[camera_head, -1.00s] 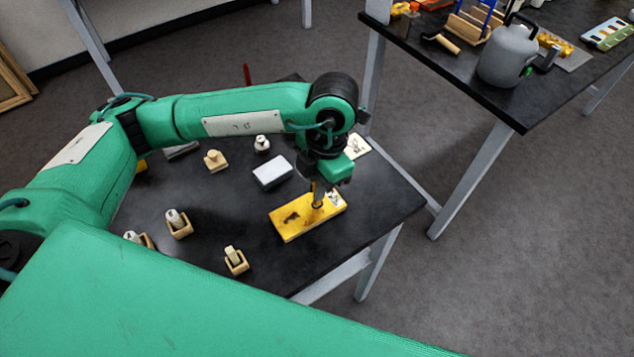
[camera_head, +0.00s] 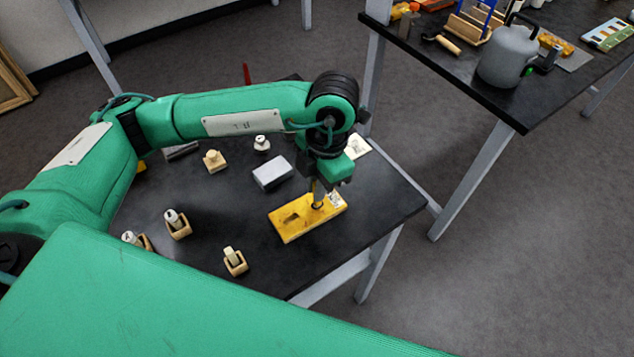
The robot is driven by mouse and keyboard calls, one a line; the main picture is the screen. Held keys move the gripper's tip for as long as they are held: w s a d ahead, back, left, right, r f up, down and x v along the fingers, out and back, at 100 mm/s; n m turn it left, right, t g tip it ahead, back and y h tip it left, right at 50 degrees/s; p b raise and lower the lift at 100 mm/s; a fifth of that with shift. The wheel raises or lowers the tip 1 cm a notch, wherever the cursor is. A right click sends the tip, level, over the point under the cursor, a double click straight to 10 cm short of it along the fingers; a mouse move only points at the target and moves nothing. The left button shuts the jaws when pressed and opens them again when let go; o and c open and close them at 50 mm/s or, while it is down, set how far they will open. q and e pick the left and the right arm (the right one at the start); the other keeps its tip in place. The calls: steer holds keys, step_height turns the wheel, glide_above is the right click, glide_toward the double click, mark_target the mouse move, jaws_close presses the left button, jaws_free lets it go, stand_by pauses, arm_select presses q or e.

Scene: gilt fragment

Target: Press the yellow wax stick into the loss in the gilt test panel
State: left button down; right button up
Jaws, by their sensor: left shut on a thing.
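The gilt test panel (camera_head: 297,226) is a flat yellow block lying on the black table. A dark patch shows on its left half, and a pale patch near its right end. My left gripper (camera_head: 318,190) points straight down over the panel's right half. It is shut on the yellow wax stick (camera_head: 317,197), a thin upright stick whose lower end meets a dark spot on the panel; I cannot tell how deep it sits. My right gripper is not in view.
A white block (camera_head: 272,173) lies behind the panel. Small wooden holders with pale pieces stand to the left, one (camera_head: 235,262) at the front. A pale card (camera_head: 357,146) lies behind my gripper. A second table (camera_head: 470,95) holds a grey canister (camera_head: 508,55).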

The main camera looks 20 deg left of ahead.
arm_select(q)
steer(key=shift+s+a+f+b, duration=0.2)
steer(key=shift+a+f+b, duration=0.1)
steer(key=shift+f+b, duration=0.25)
stand_by(0.8)
steer(key=shift+s+a+f+b, duration=0.2)
steer(key=shift+f+b, duration=0.1)
steer(key=shift+b, duration=0.15)
stand_by(1.9)
steer(key=shift+r, duration=0.1)
stand_by(0.8)
steer(key=shift+w+d+r+p, duration=0.2)
steer(key=shift+r+p, duration=0.2)
steer(key=shift+r, duration=0.35)
steer(key=shift+w+d+r+p, duration=0.15)
steer(key=shift+r+p, duration=0.3)
steer(key=shift+r, duration=0.3)
steer(key=shift+w+d+r+p, duration=0.1)
steer(key=shift+d+r+p, duration=0.1)
steer(key=shift+r+p, duration=0.4)
steer(key=shift+s+a+r, duration=0.1)
steer(key=shift+r, duration=0.4)
